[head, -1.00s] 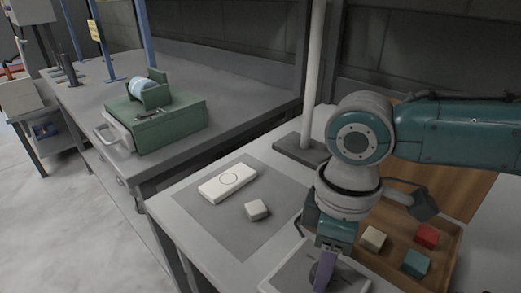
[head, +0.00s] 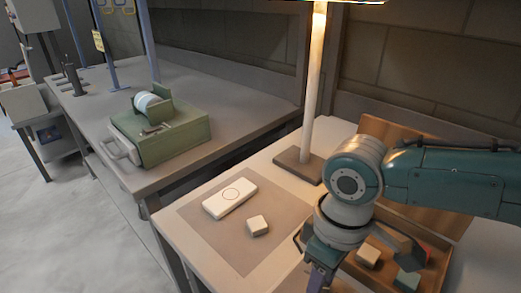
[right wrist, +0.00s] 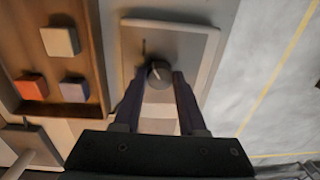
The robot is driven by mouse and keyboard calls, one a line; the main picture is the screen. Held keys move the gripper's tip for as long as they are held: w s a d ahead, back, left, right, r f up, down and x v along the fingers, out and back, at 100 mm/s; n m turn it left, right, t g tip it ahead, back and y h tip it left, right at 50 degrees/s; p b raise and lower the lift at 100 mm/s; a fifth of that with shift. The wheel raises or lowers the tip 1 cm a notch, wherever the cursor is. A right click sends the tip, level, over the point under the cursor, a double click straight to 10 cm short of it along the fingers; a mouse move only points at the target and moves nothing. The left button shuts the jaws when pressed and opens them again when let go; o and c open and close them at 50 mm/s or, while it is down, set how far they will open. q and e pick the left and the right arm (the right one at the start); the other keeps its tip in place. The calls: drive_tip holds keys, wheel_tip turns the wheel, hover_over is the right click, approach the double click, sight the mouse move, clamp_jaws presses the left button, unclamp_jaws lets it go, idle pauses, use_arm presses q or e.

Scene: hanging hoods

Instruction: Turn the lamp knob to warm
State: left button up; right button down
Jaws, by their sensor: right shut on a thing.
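The dark round lamp knob (right wrist: 158,72) sits on a pale-framed grey panel (right wrist: 190,42) in the right wrist view. My right gripper (right wrist: 157,80) has its fingers on both sides of the knob and is shut on it. In the head view my right gripper (head: 320,277) points down at the bottom edge, and the knob cannot be made out there. The lamp post (head: 314,95) stands upright on a flat base (head: 299,168). Warm yellow light glows at its top, where the lit hood edge (head: 345,2) just shows. My left gripper is not in view.
A wooden tray (right wrist: 92,50) with several coloured blocks lies beside the panel. A white box (head: 230,198) and a small white block (head: 258,226) lie on a grey mat (head: 215,232). A green drawer unit (head: 175,140) stands on the far bench.

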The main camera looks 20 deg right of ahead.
drive_tip(key=shift+c, duration=2.3)
unclamp_jaws()
wheel_tip(320, 180, up, 10)
drive_tip(key=p, duration=0.2)
drive_tip(key=shift+w+d, duration=0.15)
drive_tip(key=shift+d, duration=0.05)
drive_tip(key=s+a+t+y, duration=0.2)
drive_tip(key=s+a, duration=0.5)
drive_tip(key=a, duration=0.1)
drive_tip(key=s+d+r+m+t+h, duration=0.2)
drive_tip(key=s+d+r+m, duration=0.1)
drive_tip(key=s+d, duration=0.3)
wheel_tip(320, 180, up, 38)
drive_tip(key=p, duration=3.8)
drive_tip(key=shift+w+d, duration=0.15)
